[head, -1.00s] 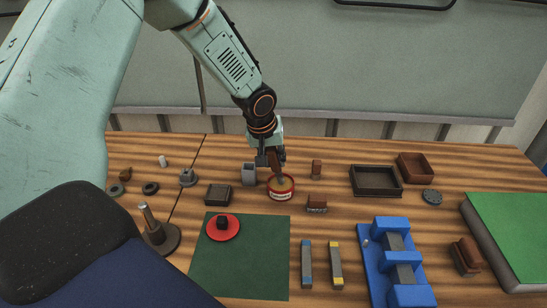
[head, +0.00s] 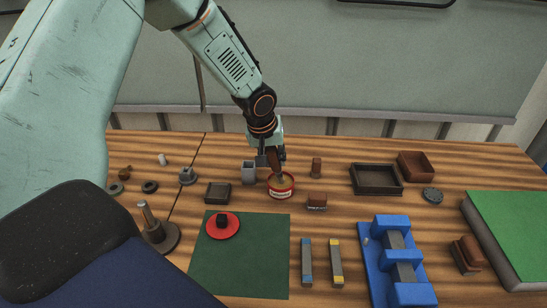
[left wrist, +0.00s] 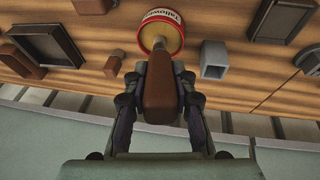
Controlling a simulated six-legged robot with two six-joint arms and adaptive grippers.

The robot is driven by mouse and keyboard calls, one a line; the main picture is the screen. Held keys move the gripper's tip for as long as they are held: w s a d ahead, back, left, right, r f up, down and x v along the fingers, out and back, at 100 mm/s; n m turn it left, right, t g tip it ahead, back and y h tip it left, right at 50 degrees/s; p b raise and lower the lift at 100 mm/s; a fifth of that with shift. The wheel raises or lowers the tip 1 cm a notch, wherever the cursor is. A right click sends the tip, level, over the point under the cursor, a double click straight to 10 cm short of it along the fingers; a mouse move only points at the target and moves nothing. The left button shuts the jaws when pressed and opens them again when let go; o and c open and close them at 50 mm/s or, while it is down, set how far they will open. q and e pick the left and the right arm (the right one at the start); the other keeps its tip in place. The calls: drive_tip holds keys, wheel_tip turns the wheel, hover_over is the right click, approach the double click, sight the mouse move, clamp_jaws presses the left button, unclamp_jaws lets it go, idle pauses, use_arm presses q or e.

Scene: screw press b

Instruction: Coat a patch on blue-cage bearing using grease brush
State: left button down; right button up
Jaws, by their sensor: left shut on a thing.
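My left gripper (head: 268,158) is shut on the brown wooden handle of the grease brush (left wrist: 160,90). The brush points down, with its lower end at the open red tin (head: 281,194). The tin also shows in the left wrist view (left wrist: 161,30), with a pale label whose lettering is partly readable. Whether the bristles touch the contents is hard to tell. Small dark rings (head: 150,187) lie at the far left of the bench; I cannot make out a blue cage on any of them. My right gripper is not in view.
A grey square holder (head: 249,174) stands close left of the tin. A green mat (head: 240,265) carries a red disc (head: 230,232) with a black knob. A blue fixture (head: 375,268), dark trays (head: 376,192) and a post on a round base (head: 165,241) stand around.

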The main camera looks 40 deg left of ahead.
use_arm(q)
drive_tip(key=shift+r+p, duration=2.9)
drive_tip(key=shift+r, duration=0.65)
drive_tip(key=shift+f, duration=0.1)
